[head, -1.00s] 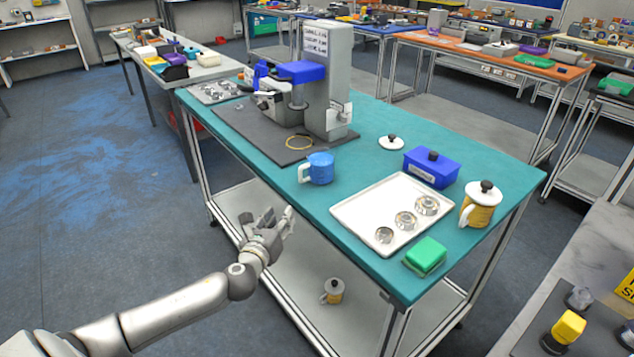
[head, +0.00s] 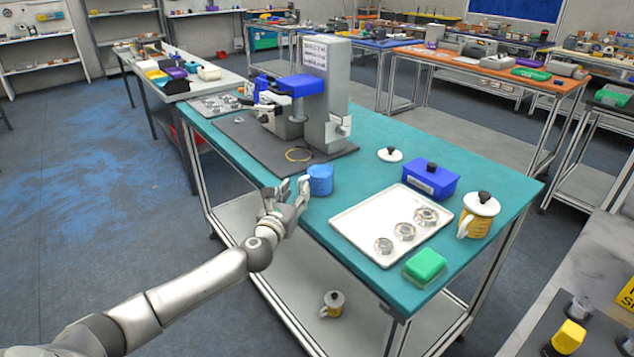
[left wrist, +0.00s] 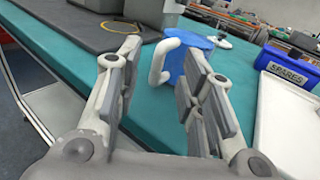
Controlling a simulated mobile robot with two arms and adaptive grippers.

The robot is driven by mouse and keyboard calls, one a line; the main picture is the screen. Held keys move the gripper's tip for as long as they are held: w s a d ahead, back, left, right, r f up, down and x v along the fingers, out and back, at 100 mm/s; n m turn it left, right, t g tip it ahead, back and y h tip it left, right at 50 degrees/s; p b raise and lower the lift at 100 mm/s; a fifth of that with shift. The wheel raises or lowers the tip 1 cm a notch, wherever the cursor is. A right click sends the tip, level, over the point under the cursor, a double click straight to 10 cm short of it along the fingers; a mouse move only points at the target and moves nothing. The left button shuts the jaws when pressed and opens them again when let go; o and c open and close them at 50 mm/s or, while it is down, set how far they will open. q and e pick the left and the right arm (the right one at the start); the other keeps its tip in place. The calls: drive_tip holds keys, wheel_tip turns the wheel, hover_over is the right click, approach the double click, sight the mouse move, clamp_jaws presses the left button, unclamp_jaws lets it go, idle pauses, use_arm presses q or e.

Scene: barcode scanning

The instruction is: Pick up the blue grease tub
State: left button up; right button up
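The blue grease tub (head: 320,180) stands upright near the front edge of the teal table, its handle side towards my left gripper (head: 294,186). In the left wrist view the tub (left wrist: 197,42) shows its white handle (left wrist: 157,58) between the two spread fingers. The left gripper (left wrist: 150,66) is open and empty. In the head view its fingers partly cover the handle side of the tub. I cannot tell whether a finger touches the tub. My right gripper is in neither view.
A white tray (head: 352,222) with metal rings, a dark blue box (head: 431,182), a yellow jug (head: 476,222) and a green block (head: 425,266) are to the right. A grey machine (head: 325,110) on a dark mat (head: 235,130) stands behind the tub.

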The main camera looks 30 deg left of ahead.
sight(315, 181)
use_arm(q)
drive_tip(key=shift+x, duration=1.5)
clamp_jaws()
drive_tip(key=shift+r, duration=0.15)
